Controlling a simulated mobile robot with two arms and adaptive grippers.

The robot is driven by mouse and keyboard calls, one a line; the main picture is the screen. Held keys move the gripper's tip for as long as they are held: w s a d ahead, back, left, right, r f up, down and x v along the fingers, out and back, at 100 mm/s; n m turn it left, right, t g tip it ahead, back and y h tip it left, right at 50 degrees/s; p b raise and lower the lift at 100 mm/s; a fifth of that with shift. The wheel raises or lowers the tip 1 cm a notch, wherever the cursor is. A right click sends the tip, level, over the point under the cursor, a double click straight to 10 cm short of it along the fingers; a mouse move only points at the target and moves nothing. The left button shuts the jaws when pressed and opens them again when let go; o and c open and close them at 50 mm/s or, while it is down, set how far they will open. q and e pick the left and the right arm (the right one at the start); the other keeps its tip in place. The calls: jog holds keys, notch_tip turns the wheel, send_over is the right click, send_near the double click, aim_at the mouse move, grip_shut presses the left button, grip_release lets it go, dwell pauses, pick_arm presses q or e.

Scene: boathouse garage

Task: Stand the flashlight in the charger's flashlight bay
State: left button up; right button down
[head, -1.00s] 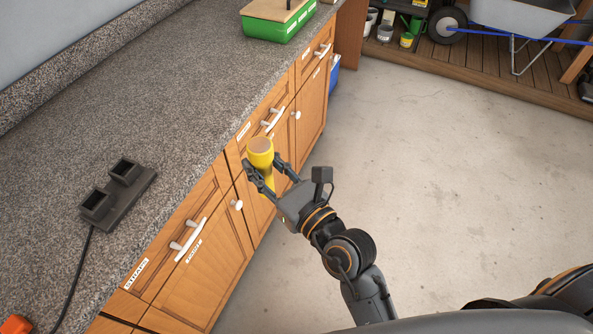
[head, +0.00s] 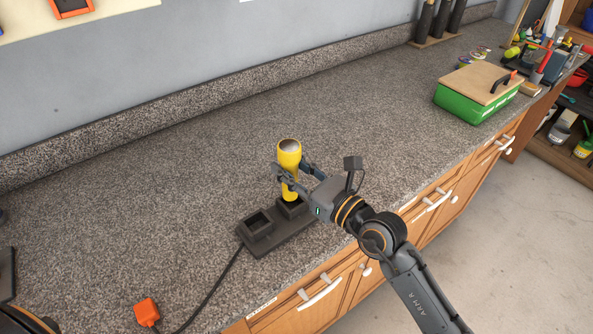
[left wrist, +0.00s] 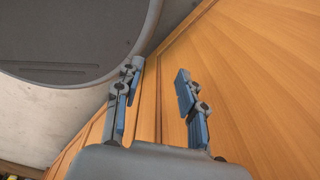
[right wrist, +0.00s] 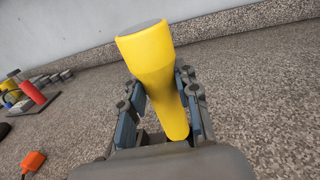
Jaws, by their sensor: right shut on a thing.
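The yellow flashlight (head: 289,170) stands roughly upright, its wide head up, in my right gripper (head: 291,178). The right wrist view also shows the flashlight (right wrist: 152,65) between the two fingers of that gripper (right wrist: 158,115). The dark charger (head: 268,238) lies on the counter near its front edge, with two square bays. The flashlight's lower end is at the bay farther right; I cannot tell whether it is inside or just above. The other bay (head: 258,223) is empty. My left gripper (left wrist: 158,95) is open and empty in front of wooden cabinet panels.
A cord runs from the charger to an orange plug (head: 147,312) on the speckled counter (head: 150,210). A green box with a wooden lid (head: 478,95) stands farther right. Dark cylinders (head: 440,20) stand at the back wall. The counter behind the charger is clear.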

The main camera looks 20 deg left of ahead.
aim_at(293, 198)
jog(key=shift+s+d+r, duration=0.1)
jog(key=shift+d+r, duration=0.05)
jog(key=shift+d, duration=0.1)
jog(key=shift+p, duration=0.35)
jog(key=shift+f, duration=0.25)
jog(key=shift+f+b, duration=0.6)
jog(key=shift+b, duration=0.05)
jog(key=shift+f+b, duration=0.45)
jog(key=shift+f, duration=0.15)
pick_arm(q)
jog(key=shift+s+d+f, duration=0.25)
jog(key=shift+d+f, duration=0.6)
jog(key=shift+f, duration=0.1)
pick_arm(e)
jog(key=shift+f, duration=0.45)
pick_arm(q)
jog(key=shift+d+f+b, duration=0.15)
jog(key=shift+f+b, duration=0.05)
jog(key=shift+b, duration=0.25)
pick_arm(e)
jog(key=shift+f, duration=0.35)
jog(key=c, duration=0.9)
grip_release()
pick_arm(q)
jog(key=shift+s, duration=0.1)
